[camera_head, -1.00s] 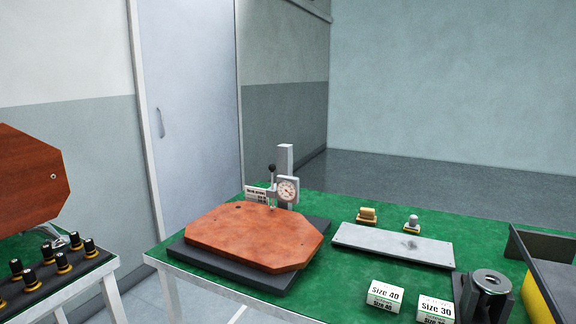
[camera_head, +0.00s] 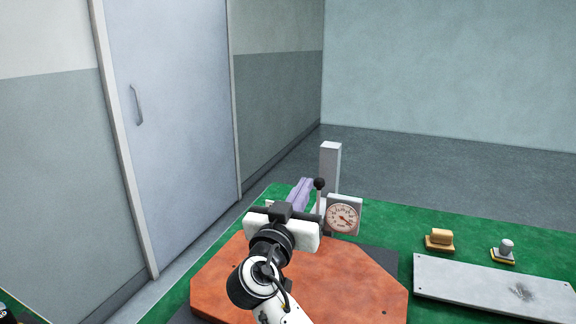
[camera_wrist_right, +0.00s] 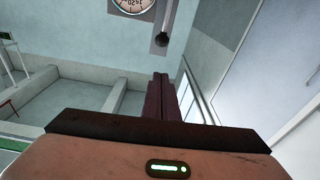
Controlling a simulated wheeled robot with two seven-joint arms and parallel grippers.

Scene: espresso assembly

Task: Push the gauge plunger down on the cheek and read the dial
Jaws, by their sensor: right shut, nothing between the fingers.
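The cheek (camera_head: 350,285) is a reddish-brown wooden board with cut corners, lying flat on a dark base. The dial's numbers are too small to read surely. My right gripper (camera_head: 303,188) is shut and empty, just left of the knob and apart from it. In the right wrist view, the shut fingers (camera_wrist_right: 160,92) sit below the knob (camera_wrist_right: 162,40) in the picture; the dial (camera_wrist_right: 133,4) is cut off. My arm hides part of the cheek and the gauge's foot.
On the green table (camera_head: 470,225), a grey metal plate (camera_head: 480,285) lies right of the cheek. Behind it are a wooden-topped piece (camera_head: 440,239) and a grey-knobbed piece (camera_head: 503,251). A door (camera_head: 170,130) stands behind on the left.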

